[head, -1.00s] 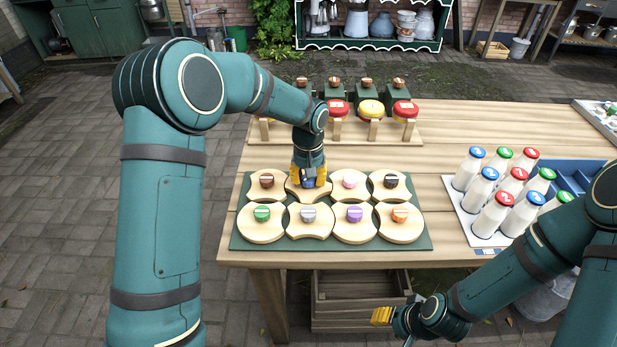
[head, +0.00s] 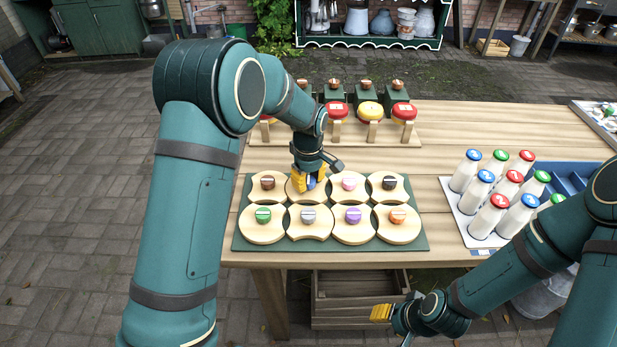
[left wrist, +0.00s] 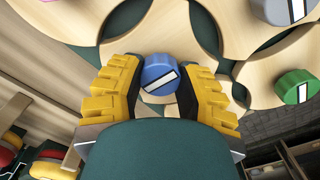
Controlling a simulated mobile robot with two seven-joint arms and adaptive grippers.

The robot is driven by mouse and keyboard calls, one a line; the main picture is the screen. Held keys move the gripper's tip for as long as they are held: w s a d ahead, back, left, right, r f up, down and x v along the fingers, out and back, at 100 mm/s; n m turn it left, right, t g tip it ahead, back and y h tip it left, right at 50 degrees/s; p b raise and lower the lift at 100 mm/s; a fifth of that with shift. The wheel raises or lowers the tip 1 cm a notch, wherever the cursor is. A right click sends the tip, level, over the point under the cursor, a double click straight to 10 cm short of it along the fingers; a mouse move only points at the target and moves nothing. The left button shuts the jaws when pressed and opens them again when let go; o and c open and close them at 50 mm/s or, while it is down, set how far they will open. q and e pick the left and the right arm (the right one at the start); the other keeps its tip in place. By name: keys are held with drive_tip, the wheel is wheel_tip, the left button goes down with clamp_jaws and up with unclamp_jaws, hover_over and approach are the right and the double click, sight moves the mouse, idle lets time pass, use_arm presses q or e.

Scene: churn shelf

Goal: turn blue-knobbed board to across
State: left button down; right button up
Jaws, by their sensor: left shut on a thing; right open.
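The blue knob (left wrist: 160,72) with a white line sits between the yellow fingers of my left gripper (left wrist: 160,95) in the left wrist view. In the head view my left gripper (head: 310,181) is over the back row of boards, shut on this knob, which shows there only as a small blue patch. The blue-knobbed wooden board (head: 294,192) is second from the left in the back row and partly hidden by the gripper. My right gripper (head: 381,313) is open and empty, low in front of the table, away from the boards.
The board lies on a green mat (head: 242,240) among boards with green (head: 263,215), grey (head: 308,215), purple (head: 353,215), orange (head: 397,215), pink and dark knobs. Red and yellow capped pieces (head: 370,110) stand behind. Capped bottles (head: 490,215) stand at right.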

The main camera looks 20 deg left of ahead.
sight(308, 180)
use_arm(q)
drive_tip(key=shift+s+f+n, duration=0.1)
drive_tip(key=shift+n, duration=0.4)
drive_tip(key=c, duration=0.5)
unclamp_jaws()
wheel_tip(308, 180, up, 12)
drive_tip(key=shift+r, duration=0.1)
idle(0.5)
